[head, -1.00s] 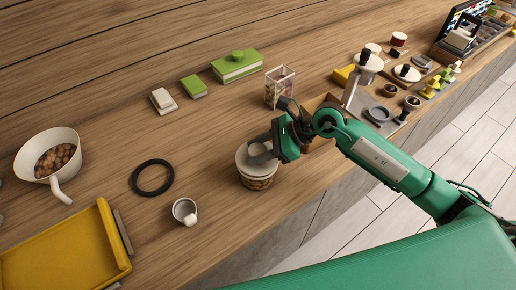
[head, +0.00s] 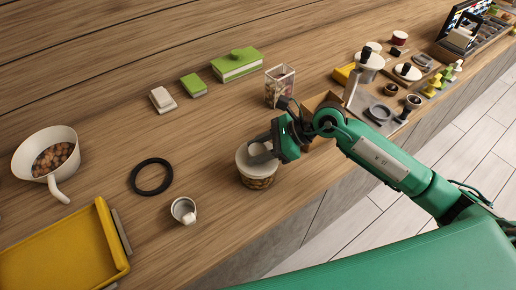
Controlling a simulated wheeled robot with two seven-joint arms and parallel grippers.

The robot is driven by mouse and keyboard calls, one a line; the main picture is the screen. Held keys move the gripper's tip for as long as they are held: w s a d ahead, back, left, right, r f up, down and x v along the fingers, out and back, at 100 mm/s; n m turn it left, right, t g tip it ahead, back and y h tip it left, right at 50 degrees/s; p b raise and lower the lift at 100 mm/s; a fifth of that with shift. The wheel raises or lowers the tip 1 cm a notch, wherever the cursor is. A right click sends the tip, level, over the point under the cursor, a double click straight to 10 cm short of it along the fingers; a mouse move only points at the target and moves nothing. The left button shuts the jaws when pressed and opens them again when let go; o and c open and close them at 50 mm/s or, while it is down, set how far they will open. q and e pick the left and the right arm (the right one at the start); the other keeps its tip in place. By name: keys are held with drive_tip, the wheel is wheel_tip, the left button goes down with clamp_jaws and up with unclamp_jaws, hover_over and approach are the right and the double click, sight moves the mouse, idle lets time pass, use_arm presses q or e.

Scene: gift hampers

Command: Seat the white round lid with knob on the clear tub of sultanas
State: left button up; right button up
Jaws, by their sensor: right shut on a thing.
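The clear tub of sultanas (head: 258,183) stands on the wooden counter near its front edge, with brown contents showing through its side. The white round lid (head: 244,160) lies over the top of the tub. My right gripper (head: 262,150) is at the lid from the right, shut on it; its fingers cover the knob. The lid looks about level, but I cannot tell whether it is fully down on the rim. My left gripper is not in view.
A small white cup (head: 184,210) and a black ring (head: 151,177) lie left of the tub. A white pan of nuts (head: 48,155) and a yellow tray (head: 65,250) are further left. A clear box (head: 280,86) and a green box (head: 237,66) stand behind. Coffee tools crowd the right.

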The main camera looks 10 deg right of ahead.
drive_tip(key=shift+f+b, duration=0.15)
drive_tip(key=shift+b, duration=0.25)
idle(0.5)
drive_tip(key=o, duration=1)
drive_tip(key=shift+o, duration=0.2)
drive_tip(key=b+v, duration=0.4)
drive_tip(key=v, duration=1)
